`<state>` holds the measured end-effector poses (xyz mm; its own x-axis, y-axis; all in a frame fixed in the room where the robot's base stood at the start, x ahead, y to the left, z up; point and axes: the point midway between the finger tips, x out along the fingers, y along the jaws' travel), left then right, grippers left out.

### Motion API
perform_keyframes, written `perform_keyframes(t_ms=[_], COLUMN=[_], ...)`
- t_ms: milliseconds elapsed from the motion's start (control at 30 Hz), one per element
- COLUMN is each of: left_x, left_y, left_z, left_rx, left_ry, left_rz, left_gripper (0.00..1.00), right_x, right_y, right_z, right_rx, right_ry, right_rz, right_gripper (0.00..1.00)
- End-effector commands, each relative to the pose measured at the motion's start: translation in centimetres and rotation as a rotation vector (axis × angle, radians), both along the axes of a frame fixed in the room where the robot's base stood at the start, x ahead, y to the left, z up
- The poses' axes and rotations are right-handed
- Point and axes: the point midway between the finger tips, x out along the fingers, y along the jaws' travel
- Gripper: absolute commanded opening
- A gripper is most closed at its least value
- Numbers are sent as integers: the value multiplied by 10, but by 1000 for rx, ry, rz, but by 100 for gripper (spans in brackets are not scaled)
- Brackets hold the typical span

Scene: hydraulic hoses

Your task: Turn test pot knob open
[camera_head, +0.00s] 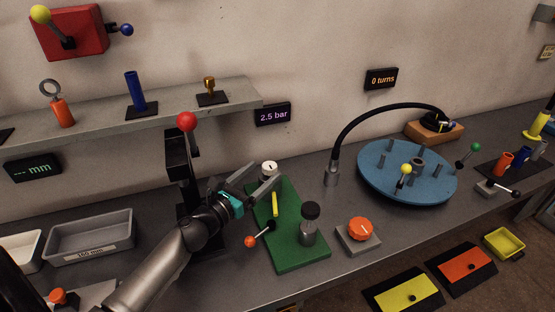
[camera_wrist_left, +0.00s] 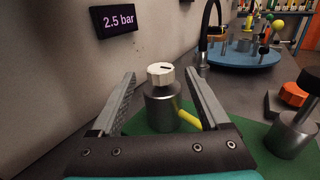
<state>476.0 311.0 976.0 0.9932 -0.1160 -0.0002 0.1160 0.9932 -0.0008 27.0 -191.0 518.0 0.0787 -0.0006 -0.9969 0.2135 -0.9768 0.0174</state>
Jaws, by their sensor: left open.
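A white round knob (camera_head: 269,167) with a dark pointer mark sits on top of a metal pot at the back end of the green board (camera_head: 303,258). In the left wrist view the white knob (camera_wrist_left: 160,74) and its metal pot (camera_wrist_left: 162,107) stand upright, in line with the gap between my fingers. My left gripper (camera_head: 264,177) is open and empty, with one finger to each side of that line. In the head view the fingers partly hide the pot. I cannot tell whether they touch it. My right gripper is not in view.
A second metal pot with a black top (camera_head: 310,212), a yellow lever (camera_head: 275,204) and a red-ball lever (camera_head: 250,241) are close by on the board. An orange knob (camera_head: 360,229) and a blue turntable (camera_head: 375,183) stand to the right. A display (camera_head: 273,114) reads 2.5 bar.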

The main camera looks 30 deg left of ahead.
Motion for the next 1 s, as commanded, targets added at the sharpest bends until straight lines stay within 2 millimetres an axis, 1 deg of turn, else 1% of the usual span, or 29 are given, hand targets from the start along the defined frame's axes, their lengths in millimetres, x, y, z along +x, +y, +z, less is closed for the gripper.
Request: perform_keyframes(t_ms=[33,300,500,700,967,1000], left_x=[9,46,65,73,74,74], left_y=[-1,-5,-8,-9,-9,-9], left_z=[0,0,0,0,0,0], left_rx=[1,1,0,2,1,1], left_ry=[-2,-2,-1,0,0,0], left_rz=[0,-1,-1,-1,-1,-1], left_gripper=[79,79,79,79,79,77], right_x=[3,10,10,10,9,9], right_y=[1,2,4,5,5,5], right_z=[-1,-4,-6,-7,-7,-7], right_rx=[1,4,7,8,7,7], right_ry=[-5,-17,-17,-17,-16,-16], right_rz=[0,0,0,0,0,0], right_gripper=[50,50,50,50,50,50])
